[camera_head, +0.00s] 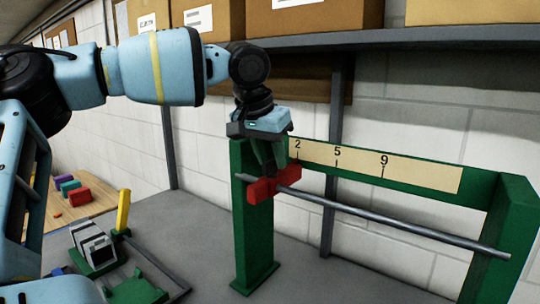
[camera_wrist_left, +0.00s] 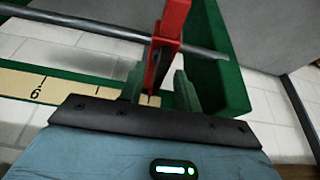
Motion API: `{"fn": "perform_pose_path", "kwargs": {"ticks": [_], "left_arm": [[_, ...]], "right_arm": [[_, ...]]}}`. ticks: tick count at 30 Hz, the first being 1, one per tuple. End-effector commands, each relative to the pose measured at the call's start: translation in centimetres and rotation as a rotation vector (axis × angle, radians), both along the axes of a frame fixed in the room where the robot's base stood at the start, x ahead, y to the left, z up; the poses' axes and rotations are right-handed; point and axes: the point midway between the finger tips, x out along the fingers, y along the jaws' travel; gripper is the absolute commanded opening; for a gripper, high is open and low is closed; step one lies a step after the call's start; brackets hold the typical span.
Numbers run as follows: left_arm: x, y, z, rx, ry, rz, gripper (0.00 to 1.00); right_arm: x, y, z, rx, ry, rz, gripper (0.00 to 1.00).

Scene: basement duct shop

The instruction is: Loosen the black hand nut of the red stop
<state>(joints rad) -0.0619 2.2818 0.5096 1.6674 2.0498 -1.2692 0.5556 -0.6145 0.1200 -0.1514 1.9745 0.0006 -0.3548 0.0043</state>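The red stop (camera_head: 268,186) sits on a thin steel rod (camera_head: 390,217), near the left post of a green frame (camera_head: 252,240) and below the mark 2 of its scale. In the left wrist view the red stop (camera_wrist_left: 172,35) reaches down between my fingers. My left gripper (camera_head: 271,162) points down from above at the stop. In the wrist view the fingers of my left gripper (camera_wrist_left: 160,82) are apart, one on each side of the red part, with a gap at the right finger. My right gripper is not in view.
A pale scale strip (camera_head: 430,177) runs along the frame's top bar. A shelf (camera_head: 420,37) with cardboard boxes (camera_head: 315,15) hangs above. On the grey bench (camera_head: 200,225) at left stand a grey-and-green device (camera_head: 93,246) and an upright yellow piece (camera_head: 123,210). Coloured blocks (camera_head: 72,192) lie beyond.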

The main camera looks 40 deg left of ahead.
Motion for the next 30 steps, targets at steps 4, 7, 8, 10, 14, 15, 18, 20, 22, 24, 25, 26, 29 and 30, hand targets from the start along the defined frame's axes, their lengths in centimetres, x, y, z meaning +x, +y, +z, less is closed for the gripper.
{"fn": "perform_pose_path", "kwargs": {"ticks": [4, 7, 8, 10, 14, 15, 18, 20, 22, 24, 25, 26, 29, 30], "left_arm": [[0.0, 0.0, -0.1, 0.000, 0.001, -0.001, 0.33], [0.0, 0.0, 0.0, 0.000, 0.002, -0.001, 0.33], [0.0, 0.0, 0.1, 0.000, 0.001, -0.001, 0.33], [-0.2, -0.1, 0.5, 0.000, 0.000, -0.001, 0.33], [-0.8, -0.1, 2.0, 0.000, -0.002, 0.000, 0.33], [-1.1, -0.2, 2.7, 0.000, -0.003, 0.000, 0.33], [-1.7, -0.3, 4.2, 0.001, -0.002, -0.001, 0.33], [-2.0, -0.3, 5.0, 0.001, -0.001, -0.001, 0.33], [-2.4, -0.3, 5.8, 0.001, -0.001, 0.000, 0.33], [-2.6, -0.4, 6.5, -0.001, -0.001, 0.000, 0.33], [-2.7, -0.4, 6.7, -0.001, -0.001, 0.000, 0.33], [-2.8, -0.4, 6.8, -0.001, 0.000, 0.000, 0.33], [-3.0, -0.4, 7.1, 0.000, 0.001, 0.000, 0.33], [-3.0, -0.4, 7.2, 0.000, 0.001, 0.000, 0.33]], "right_arm": [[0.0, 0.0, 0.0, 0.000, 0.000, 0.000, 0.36], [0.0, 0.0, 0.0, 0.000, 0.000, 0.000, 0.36], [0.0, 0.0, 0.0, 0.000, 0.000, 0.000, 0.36], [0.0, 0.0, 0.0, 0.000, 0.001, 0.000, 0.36], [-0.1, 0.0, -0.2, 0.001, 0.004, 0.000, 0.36], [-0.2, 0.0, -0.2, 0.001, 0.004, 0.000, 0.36], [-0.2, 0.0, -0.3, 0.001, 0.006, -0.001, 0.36], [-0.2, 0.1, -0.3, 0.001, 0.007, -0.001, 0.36], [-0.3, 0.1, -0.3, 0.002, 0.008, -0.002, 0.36], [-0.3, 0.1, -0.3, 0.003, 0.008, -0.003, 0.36], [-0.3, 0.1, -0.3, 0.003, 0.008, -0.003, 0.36], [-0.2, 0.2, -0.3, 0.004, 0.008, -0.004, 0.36], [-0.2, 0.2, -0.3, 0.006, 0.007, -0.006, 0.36], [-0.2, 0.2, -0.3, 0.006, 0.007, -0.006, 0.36]]}}
